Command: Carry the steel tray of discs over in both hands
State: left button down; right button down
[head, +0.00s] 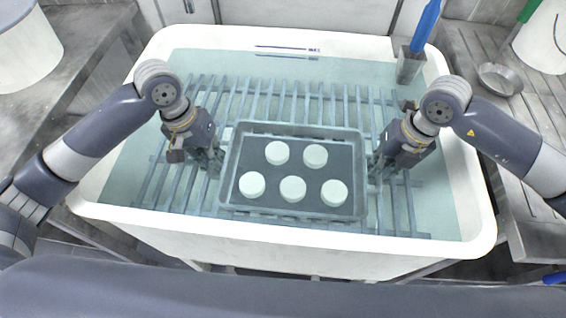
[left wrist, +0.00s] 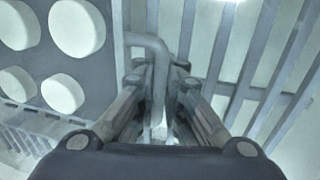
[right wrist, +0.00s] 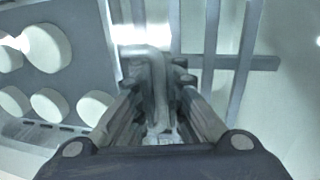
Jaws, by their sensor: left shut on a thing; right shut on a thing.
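The steel tray (head: 262,212) is grey and rectangular, with several round white discs (head: 293,188) lying flat in it. It is in the middle of the white tub, over the slatted rack. My left gripper (head: 217,163) is at the tray's left side, shut on a bent handle (left wrist: 158,85). My right gripper (head: 376,168) is at its right side, shut on the other handle (right wrist: 158,85). The discs also show at the left of the left wrist view (left wrist: 76,27) and the right wrist view (right wrist: 47,47). I cannot tell whether the tray touches the rack.
The white tub (head: 300,239) holds clear water around a slatted rack (head: 405,213). A blue-handled tool stands in a grey holder (head: 409,66) on the tub's back right rim. A grey bench (head: 75,75) stands at left.

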pick_arm(q)
jog(key=c, duration=1.9)
grip_release()
jog(key=shift+a, duration=0.3)
pick_arm(e)
jog(key=c, duration=1.9)
grip_release()
jog(key=shift+d+f, duration=0.1)
jog(key=shift+d, duration=0.25)
pick_arm(q)
jog(key=shift+o, duration=1)
pick_arm(e)
jog(key=shift+o, duration=1)
pick_arm(q)
jog(key=shift+d, duration=0.15)
pick_arm(e)
jog(key=shift+a, duration=0.15)
pick_arm(q)
jog(key=shift+s, duration=0.1)
pick_arm(e)
jog(key=shift+s+a, duration=0.1)
pick_arm(q)
jog(key=shift+r, duration=0.1)
pick_arm(e)
jog(key=shift+r, duration=0.2)
